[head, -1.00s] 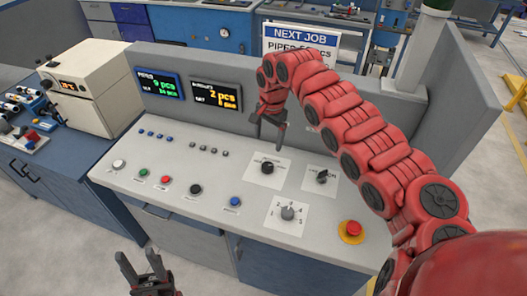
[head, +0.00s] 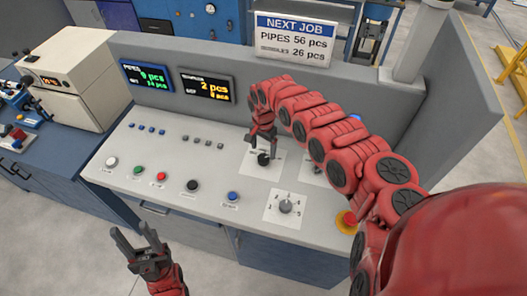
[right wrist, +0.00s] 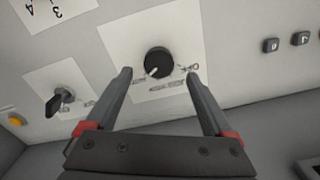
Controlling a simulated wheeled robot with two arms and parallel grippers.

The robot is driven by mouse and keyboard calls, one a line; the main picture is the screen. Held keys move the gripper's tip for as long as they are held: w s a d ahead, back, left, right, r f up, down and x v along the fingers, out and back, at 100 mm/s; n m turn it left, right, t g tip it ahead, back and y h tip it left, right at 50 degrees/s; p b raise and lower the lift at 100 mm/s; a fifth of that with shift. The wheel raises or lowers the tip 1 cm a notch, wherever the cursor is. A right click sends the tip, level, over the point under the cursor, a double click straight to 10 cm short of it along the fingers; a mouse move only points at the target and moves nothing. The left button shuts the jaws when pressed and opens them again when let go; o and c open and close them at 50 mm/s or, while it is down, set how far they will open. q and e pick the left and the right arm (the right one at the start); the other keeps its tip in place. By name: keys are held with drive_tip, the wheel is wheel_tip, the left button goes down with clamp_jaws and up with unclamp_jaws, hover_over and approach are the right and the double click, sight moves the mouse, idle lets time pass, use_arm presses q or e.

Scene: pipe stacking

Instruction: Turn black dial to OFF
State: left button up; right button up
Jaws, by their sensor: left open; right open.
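The black dial (head: 263,158) is a round knob on a white label plate on the grey console. In the right wrist view the dial (right wrist: 158,61) has a white mark on its lower-left part, and the small inverted lettering around it is hard to read. My right gripper (head: 262,146) is just above and behind the dial. In the right wrist view my right gripper (right wrist: 159,72) is open, with one finger on each side of the dial, apart from it. My left gripper (head: 134,240) is open and empty in front of the console.
A black lever switch (right wrist: 62,100) sits beside the dial. A grey numbered selector (head: 286,206), a red emergency button (head: 348,218) and several push buttons (head: 193,186) are on the console. Two displays (head: 180,82) stand on the back panel.

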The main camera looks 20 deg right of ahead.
sight(264, 157)
wheel_tip(264, 157, down, 3)
drive_tip(key=shift+s+f, duration=0.1)
drive_tip(key=shift+f, duration=0.4)
drive_tip(key=shift+c, duration=0.4)
drive_tip(key=c, duration=1.3)
